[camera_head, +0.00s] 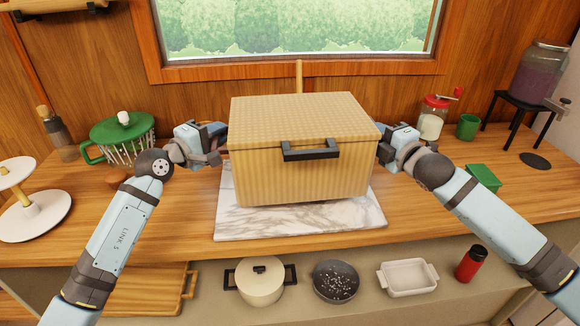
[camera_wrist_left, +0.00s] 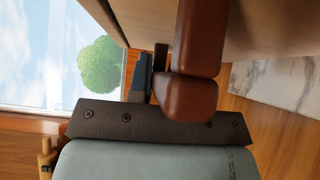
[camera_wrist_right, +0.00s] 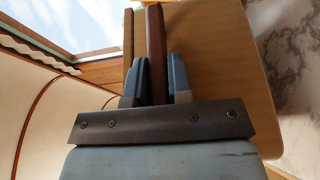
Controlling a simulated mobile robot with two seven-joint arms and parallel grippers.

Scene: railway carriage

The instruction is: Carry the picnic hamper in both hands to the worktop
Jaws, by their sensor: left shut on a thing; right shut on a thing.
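The picnic hamper (camera_head: 300,170) is a tan woven box with a closed lid and a dark front handle. It is upright over a white marble slab (camera_head: 228,222) on the wooden worktop (camera_head: 130,215). I cannot tell whether its base touches the slab. My left gripper (camera_head: 217,140) is shut on a brown side handle (camera_wrist_left: 198,45) at the hamper's left; one finger is mostly hidden in the left wrist view. My right gripper (camera_head: 384,146) is shut at the hamper's right side, with its fingers around a brown handle (camera_wrist_right: 156,50) in the right wrist view.
A green colander (camera_head: 122,130) and a tiered stand (camera_head: 35,215) stand at the left. A red-lidded jar (camera_head: 431,122), a green cup (camera_head: 467,127), a green box (camera_head: 484,177) and a dispenser on a black stand (camera_head: 540,72) are at the right. Pots sit on the shelf below.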

